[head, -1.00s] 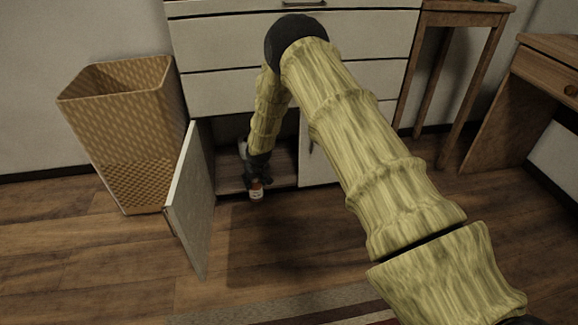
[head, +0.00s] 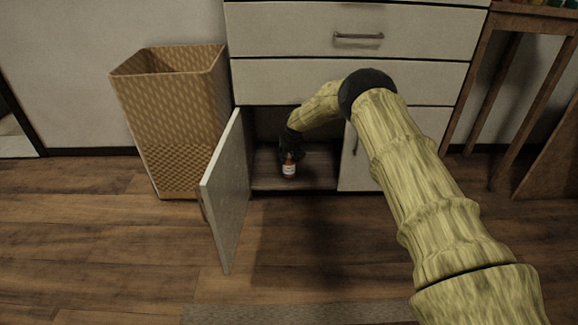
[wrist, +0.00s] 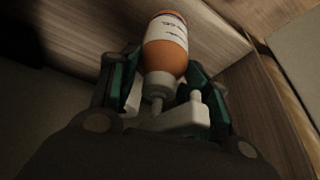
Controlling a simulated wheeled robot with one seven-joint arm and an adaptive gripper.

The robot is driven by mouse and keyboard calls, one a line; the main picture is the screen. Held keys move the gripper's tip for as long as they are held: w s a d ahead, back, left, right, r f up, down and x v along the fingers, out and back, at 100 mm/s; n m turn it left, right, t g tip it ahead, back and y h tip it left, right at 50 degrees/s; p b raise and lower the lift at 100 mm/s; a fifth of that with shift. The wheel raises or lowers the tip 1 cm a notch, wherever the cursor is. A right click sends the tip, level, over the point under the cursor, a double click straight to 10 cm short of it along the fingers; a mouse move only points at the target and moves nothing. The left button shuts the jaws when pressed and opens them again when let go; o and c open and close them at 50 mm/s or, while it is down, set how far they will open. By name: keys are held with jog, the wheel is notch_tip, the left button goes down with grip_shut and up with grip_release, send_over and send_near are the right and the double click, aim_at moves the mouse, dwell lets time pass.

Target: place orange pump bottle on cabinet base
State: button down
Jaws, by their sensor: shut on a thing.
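The orange pump bottle (head: 289,171) has a white label and is inside the open lower cabinet, near its front. In the wrist view the orange bottle (wrist: 166,48) sits between the fingers with its white pump toward my palm. My gripper (head: 290,152) is shut on the bottle near its pump end; it also shows in the wrist view (wrist: 165,85). The bottle looks upright in the head view. The cabinet base (head: 318,171) is a wooden board just under the bottle. I cannot tell whether the bottle touches it.
The open cabinet door (head: 228,190) stands out to the left of the opening. A closed door (head: 358,160) bounds the right side. A woven basket (head: 175,120) stands left of the cabinet. Drawers (head: 290,80) are above the opening. The floor in front is clear.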

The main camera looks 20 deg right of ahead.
aim_at(289, 161)
jog(key=shift+w+d, duration=0.15)
jog(key=shift+w, duration=0.3)
jog(key=shift+f, duration=0.15)
jog(key=shift+f+b, duration=1.4)
jog(key=shift+f, duration=0.15)
jog(key=shift+f, duration=0.15)
jog(key=c, duration=0.7)
grip_release()
